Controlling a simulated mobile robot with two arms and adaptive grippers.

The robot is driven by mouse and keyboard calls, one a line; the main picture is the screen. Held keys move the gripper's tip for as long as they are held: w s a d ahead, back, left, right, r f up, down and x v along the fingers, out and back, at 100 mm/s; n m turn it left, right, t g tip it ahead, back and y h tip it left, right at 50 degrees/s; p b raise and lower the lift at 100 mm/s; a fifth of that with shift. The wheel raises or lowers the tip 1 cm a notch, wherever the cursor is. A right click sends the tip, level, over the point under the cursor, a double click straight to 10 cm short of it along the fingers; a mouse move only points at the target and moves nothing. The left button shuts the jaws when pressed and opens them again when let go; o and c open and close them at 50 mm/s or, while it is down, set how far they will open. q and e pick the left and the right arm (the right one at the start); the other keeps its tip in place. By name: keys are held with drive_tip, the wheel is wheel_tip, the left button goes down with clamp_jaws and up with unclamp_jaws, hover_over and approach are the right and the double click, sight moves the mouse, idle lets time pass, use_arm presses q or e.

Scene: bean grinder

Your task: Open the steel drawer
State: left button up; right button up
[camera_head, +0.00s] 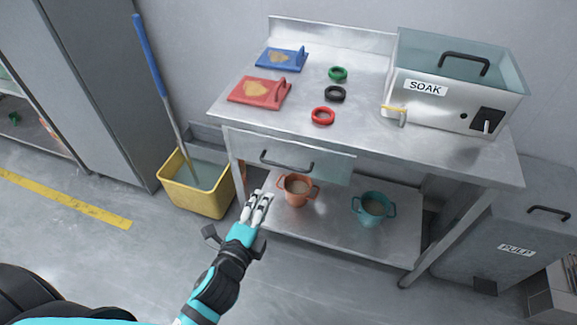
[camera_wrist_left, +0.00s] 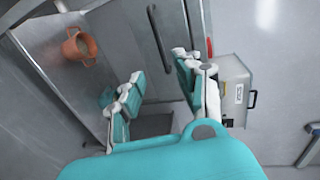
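The steel drawer (camera_head: 334,167) sits under the front edge of the steel table and looks shut. Its dark bar handle (camera_head: 287,165) runs across the front; the handle also shows in the left wrist view (camera_wrist_left: 160,38), just beyond the fingertips. My left gripper (camera_head: 259,199) is below and to the left of the handle, apart from it. In the left wrist view its fingers (camera_wrist_left: 158,68) stand apart with nothing between them. My right gripper is not in view.
On the lower shelf stand an orange pot (camera_head: 296,190) and a teal pot (camera_head: 372,209). A yellow bucket (camera_head: 200,192) with a mop is at the left. Boards, rings and a SOAK tank (camera_head: 440,104) are on the table (camera_head: 370,135). A PULP bin (camera_head: 490,240) stands right.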

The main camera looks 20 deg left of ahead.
sight(284, 165)
use_arm(q)
drive_tip(key=w+f, duration=0.1)
drive_tip(key=w, duration=0.4)
drive_tip(key=w+f, duration=0.1)
drive_tip(key=w, duration=0.4)
drive_tip(key=w+f, duration=0.1)
drive_tip(key=w, duration=0.4)
drive_tip(key=shift+w+d+f, duration=0.1)
drive_tip(key=shift+w+d, duration=0.15)
drive_tip(key=shift+w, duration=0.15)
clamp_jaws()
